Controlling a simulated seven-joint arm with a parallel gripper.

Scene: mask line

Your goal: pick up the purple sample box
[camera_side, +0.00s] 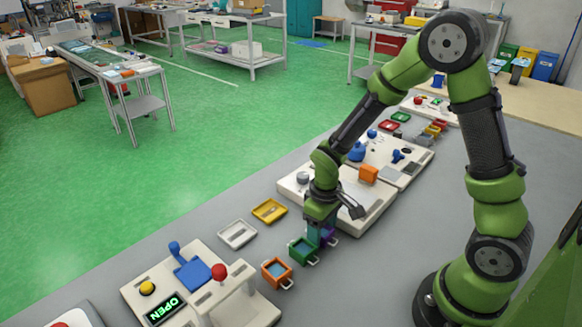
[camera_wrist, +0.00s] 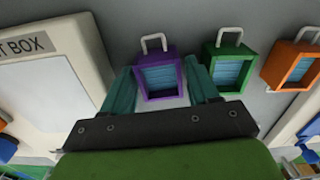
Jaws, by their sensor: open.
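The purple sample box (camera_wrist: 158,76), with a white handle and blue contents, sits on the grey table, between the teal fingers of my gripper (camera_wrist: 163,87) in the wrist view. The fingers are apart, one at each side of the box; I cannot tell whether they touch it. In the side view the purple box (camera_side: 329,236) is mostly hidden behind my gripper (camera_side: 318,234), which points down at it.
A green box (camera_side: 302,251) stands close beside the purple one, with an orange box (camera_side: 277,272) beyond it. A white panel (camera_wrist: 45,90) lies on the other side. Yellow (camera_side: 269,211) and white (camera_side: 237,234) trays lie nearby on the table (camera_side: 175,232).

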